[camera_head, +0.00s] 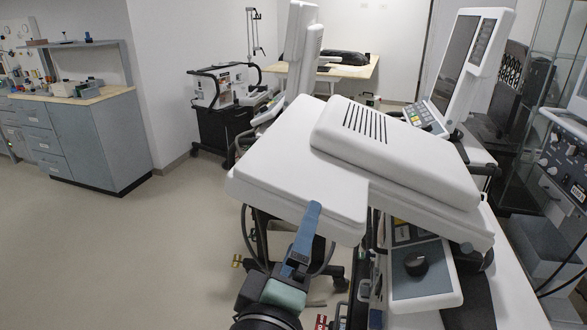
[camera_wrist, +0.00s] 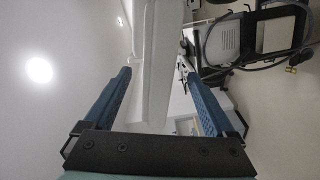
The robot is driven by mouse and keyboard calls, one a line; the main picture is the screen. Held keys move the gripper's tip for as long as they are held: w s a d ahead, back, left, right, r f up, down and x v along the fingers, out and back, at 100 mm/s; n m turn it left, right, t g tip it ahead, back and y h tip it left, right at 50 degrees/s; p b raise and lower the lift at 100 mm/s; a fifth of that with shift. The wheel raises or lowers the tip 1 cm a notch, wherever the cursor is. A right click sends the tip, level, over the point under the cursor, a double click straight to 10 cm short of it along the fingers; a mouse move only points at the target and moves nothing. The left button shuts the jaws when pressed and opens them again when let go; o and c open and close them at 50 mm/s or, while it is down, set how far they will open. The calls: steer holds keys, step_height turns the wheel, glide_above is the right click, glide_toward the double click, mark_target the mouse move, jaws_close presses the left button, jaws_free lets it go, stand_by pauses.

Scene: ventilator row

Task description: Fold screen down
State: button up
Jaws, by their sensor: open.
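The white screen (camera_head: 275,185) shows its back, with a raised slotted vent housing (camera_head: 400,150), in the head view. It lies tilted, close to flat, over a control panel (camera_head: 425,275) with a black knob. Its display face is hidden. My gripper (camera_head: 313,208) is at the screen's near edge, left of the panel. Its blue fingers are open. In the wrist view, the white edge of the screen (camera_wrist: 152,90) lies between the fingers of my gripper (camera_wrist: 158,75), with gaps visible on both sides. I cannot tell whether a finger touches it.
Another ventilator with an upright screen (camera_head: 462,65) stands behind at right. A glass cabinet (camera_head: 560,60) is at far right. A black cart with a device (camera_head: 218,88) stands behind. Grey drawers (camera_head: 85,135) are at left. The floor (camera_head: 130,250) at left is clear.

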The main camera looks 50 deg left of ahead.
steer(key=shift+p+v, duration=1.45)
steer(key=shift+v, duration=0.35)
